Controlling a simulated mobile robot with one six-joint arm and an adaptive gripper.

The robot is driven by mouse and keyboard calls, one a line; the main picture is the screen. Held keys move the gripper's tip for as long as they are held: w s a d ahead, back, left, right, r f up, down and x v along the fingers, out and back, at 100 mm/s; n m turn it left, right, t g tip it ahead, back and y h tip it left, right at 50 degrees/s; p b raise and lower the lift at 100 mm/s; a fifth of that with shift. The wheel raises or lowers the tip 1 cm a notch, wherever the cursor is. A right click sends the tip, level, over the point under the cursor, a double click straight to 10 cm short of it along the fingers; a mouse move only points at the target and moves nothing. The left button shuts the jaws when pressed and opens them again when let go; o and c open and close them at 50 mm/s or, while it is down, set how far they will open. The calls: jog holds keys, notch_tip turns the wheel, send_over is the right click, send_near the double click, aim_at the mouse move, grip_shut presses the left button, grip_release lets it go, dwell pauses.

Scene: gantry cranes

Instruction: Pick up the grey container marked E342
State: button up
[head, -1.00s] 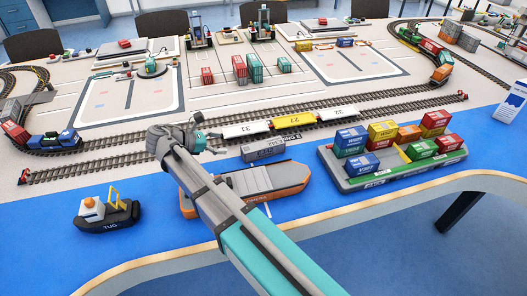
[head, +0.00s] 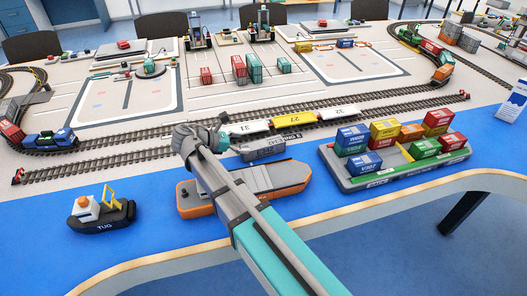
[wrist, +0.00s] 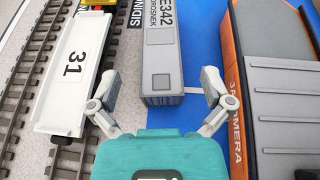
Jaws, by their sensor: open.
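In the head view the container (head: 263,149) sits between the track and the orange-and-grey barge (head: 285,180), partly behind my gripper and arm. My gripper (wrist: 158,88) is open, with one finger on each side of the container's line, and nothing is between the fingers. In the head view my gripper (head: 222,140) is at the container's left end. I cannot tell its exact height above the container.
The white wagon 31 (wrist: 75,75) stands on the track left of the container in the wrist view. The barge (wrist: 270,90) lies close on the right. A loaded container ship (head: 375,180) and a tug (head: 103,212) stand on the blue area.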

aim_at(261, 144)
jog(key=shift+w+d+f, duration=0.1)
jog(key=shift+d+f, duration=0.05)
jog(key=shift+d, duration=0.2)
jog(key=shift+b+x, duration=1)
jog(key=shift+x, duration=1.6)
jog(key=c, duration=1.3)
